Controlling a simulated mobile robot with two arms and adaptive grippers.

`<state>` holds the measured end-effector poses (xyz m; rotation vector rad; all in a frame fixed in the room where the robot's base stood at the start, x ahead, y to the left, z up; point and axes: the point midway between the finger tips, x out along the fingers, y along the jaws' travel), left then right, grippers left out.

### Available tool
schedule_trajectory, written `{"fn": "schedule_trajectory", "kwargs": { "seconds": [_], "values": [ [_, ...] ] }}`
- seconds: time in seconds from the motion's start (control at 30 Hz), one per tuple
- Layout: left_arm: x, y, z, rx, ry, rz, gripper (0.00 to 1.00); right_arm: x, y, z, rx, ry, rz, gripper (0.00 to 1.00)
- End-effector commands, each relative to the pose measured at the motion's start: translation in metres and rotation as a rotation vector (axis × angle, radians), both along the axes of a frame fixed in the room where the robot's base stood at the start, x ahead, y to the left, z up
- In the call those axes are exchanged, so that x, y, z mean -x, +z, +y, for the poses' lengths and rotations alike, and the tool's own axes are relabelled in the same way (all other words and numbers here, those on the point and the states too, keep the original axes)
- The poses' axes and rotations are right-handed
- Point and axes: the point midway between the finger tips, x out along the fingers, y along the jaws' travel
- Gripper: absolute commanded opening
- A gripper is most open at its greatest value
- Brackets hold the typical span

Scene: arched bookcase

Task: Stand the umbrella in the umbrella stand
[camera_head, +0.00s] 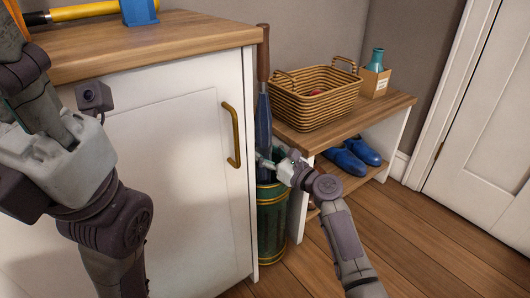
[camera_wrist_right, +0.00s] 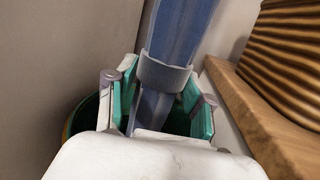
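The umbrella (camera_head: 263,115) is blue with a brown handle on top. It stands nearly upright beside the white cabinet, and its lower part goes down into the green umbrella stand (camera_head: 272,225) with gold bands. The stand's dark mouth (camera_wrist_right: 82,118) shows in the right wrist view. My right gripper (camera_head: 270,160) is just above the stand's rim. In the right wrist view its fingers lie on either side of the umbrella (camera_wrist_right: 165,75), with a gap on the right, and look open. My left gripper (camera_head: 25,90) is at the upper left, its fingertips partly cut off.
The white cabinet (camera_head: 170,180) with a wooden top stands close left of the stand. A wooden bench (camera_head: 395,105) stands close right, with a wicker basket (camera_head: 315,105) on it and blue shoes (camera_head: 350,160) below. Wooden floor (camera_head: 430,240) is clear at the right front.

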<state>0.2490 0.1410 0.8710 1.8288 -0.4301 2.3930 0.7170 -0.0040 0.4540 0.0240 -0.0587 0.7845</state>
Motion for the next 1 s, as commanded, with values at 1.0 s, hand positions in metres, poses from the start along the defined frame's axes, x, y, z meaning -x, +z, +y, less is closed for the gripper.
{"fn": "schedule_trajectory", "kwargs": {
  "seconds": [1.0],
  "values": [
    [0.0,0.0,0.0,0.0,0.0,0.0,0.37,0.07,-0.008,-0.071,0.002,-0.001,0.001,0.74]
  ]
}}
